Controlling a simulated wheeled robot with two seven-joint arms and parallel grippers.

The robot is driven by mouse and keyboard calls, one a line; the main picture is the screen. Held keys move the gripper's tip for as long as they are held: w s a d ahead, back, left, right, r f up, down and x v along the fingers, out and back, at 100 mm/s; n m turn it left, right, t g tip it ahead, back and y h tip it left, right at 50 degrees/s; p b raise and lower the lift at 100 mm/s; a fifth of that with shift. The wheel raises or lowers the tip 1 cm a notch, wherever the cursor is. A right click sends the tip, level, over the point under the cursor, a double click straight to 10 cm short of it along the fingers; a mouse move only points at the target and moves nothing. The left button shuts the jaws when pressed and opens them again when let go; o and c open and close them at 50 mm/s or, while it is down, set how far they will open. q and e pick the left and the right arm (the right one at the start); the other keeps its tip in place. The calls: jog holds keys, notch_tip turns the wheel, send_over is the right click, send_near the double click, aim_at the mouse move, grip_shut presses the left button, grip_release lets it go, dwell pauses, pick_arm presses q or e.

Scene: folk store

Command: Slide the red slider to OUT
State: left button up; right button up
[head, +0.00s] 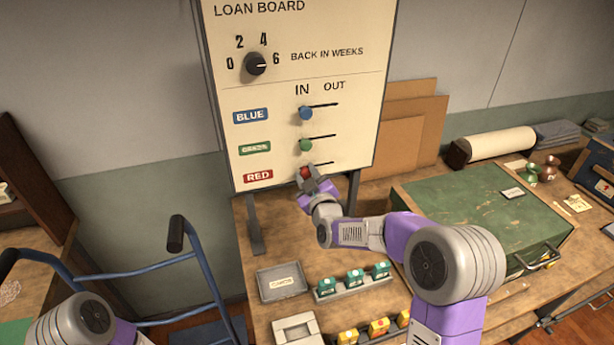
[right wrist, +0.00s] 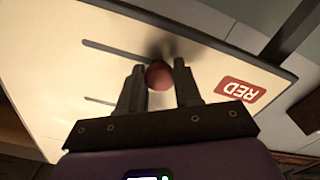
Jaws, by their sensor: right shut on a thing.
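The loan board (head: 340,70) stands upright at the back of the bench. Its red slider (head: 305,173) is a round knob at the IN end of the lowest slot, right of the RED label (head: 258,177). My right gripper (head: 310,180) is at the board, shut on the red slider, which also shows between the two fingers in the right wrist view (right wrist: 159,76). The slot runs free to the right of the knob, toward the OUT side. Of my left arm only a link shows at the lower left; its gripper is out of view.
The green slider (head: 306,145) and blue slider (head: 306,113) sit above, both at the IN side. A dial (head: 255,64) is at the upper left. A green chest (head: 480,212) and a grey tray (head: 281,282) are on the bench. A blue walker frame (head: 145,270) stands at left.

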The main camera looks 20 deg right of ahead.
jog(key=shift+w+d+b, duration=0.1)
jog(key=shift+d+b, duration=1.5)
jog(key=shift+d, duration=2.3)
jog(key=o, duration=1)
jog(key=shift+a, duration=0.1)
jog(key=shift+c, duration=0.2)
jog(key=b, duration=0.4)
send_near(329, 163)
jog(key=shift+s, duration=1.35)
